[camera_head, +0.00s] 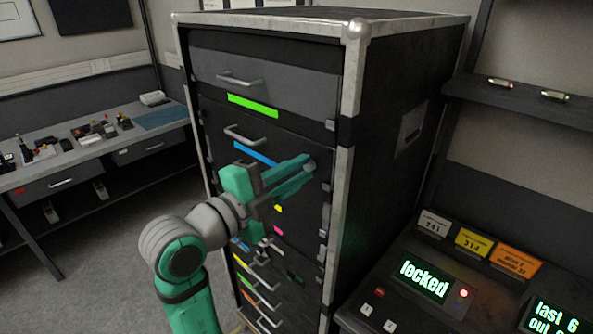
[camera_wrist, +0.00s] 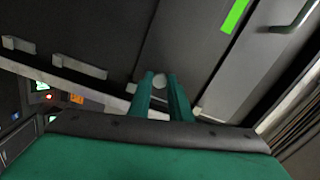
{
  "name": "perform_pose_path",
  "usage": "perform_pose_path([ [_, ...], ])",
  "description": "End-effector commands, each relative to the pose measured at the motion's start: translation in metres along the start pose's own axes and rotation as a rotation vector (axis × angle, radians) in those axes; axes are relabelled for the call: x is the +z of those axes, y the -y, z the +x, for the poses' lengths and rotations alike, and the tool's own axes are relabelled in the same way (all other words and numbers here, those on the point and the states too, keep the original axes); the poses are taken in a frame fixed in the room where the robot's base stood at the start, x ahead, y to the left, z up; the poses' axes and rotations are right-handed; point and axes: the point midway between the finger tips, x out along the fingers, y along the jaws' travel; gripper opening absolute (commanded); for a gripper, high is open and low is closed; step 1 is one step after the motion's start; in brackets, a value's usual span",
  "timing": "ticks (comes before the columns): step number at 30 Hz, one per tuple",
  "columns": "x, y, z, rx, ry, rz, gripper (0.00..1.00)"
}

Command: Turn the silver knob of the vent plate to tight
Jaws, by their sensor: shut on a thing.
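The silver knob (camera_wrist: 159,82) shows in the wrist view as a small pale round thing between my fingertips. My gripper (camera_wrist: 160,88) is shut on it, with one green finger on each side. In the head view my gripper (camera_head: 306,166) reaches to the right part of the black cabinet front, and a small bit of the knob (camera_head: 310,163) shows at the fingertips. The dark panel (camera_head: 306,212) that bears the knob is partly hidden by my arm and gripper. I cannot read the knob's turn position.
The tall black cabinet (camera_head: 400,80) has silver edges and drawers with handles above and below. A bench (camera_head: 90,150) with small items stands at left. At right, a console has a display (camera_head: 424,280) reading "locked" and a red light (camera_head: 463,293). Grey floor is free at left.

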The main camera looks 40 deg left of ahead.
Motion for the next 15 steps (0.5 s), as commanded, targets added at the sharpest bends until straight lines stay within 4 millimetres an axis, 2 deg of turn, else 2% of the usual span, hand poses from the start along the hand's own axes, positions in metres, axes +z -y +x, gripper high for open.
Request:
perform_pose_path([
  [3,-0.0015,-0.0013,0.0017,0.004,-0.004,-0.002,0.00],
  [4,-0.0021,-0.0015,0.0022,0.004,-0.005,-0.002,0.23],
  [6,-0.0038,-0.0018,0.0034,0.004,-0.008,-0.002,0.37],
  [15,-0.0023,-0.0010,0.0011,0.002,-0.005,-0.002,0.37],
])
